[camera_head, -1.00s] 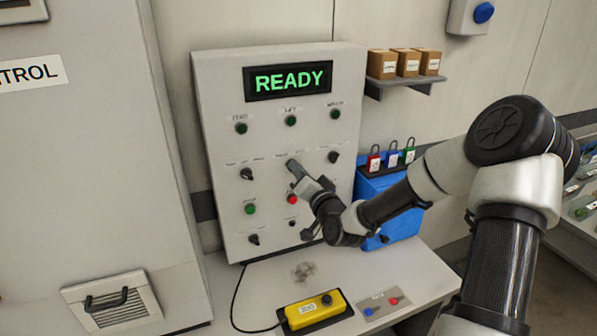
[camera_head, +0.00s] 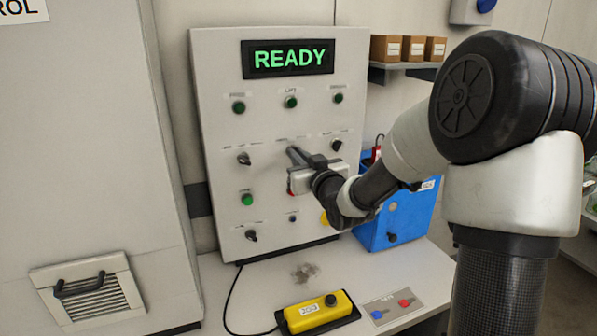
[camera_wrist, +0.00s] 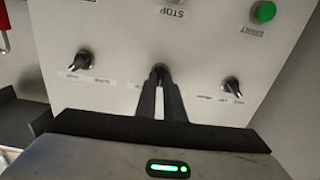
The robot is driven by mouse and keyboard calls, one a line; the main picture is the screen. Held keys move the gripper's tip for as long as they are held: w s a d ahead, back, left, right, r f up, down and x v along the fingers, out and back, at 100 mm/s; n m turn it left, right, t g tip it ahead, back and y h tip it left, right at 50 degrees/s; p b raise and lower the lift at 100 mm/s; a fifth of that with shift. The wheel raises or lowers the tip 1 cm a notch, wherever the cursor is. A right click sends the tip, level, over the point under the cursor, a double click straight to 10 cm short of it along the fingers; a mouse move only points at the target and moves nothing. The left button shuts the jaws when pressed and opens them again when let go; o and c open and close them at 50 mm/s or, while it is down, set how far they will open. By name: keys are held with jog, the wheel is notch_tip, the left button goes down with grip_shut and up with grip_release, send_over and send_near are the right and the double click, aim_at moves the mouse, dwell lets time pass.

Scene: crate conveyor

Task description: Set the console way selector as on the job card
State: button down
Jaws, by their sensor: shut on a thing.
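The console (camera_head: 215,130) is an upright grey panel with a green READY display (camera_head: 287,58). My gripper (camera_head: 294,152) reaches the middle of its selector row, and in the wrist view the two fingers (camera_wrist: 161,90) are shut on a small dark selector knob (camera_wrist: 159,70). The fingers hide most of this knob, so its pointing direction cannot be read. A black knob (camera_head: 244,159) is to the left and another (camera_head: 337,146) to the right. They also show in the wrist view. The labels are too small to read surely. I cannot make out a job card.
Several buttons and a lower selector (camera_head: 251,236) surround the gripper. A blue box (camera_head: 405,215) stands right, behind my arm.

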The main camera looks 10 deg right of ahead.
jog(key=shift+a+f+n+b, duration=0.1)
jog(key=shift+a+n+b, duration=0.05)
jog(key=shift+n+b, duration=3.95)
jog(key=c, duration=1.9)
grip_release()
jog(key=shift+o, duration=0.2)
jog(key=shift+s, duration=0.15)
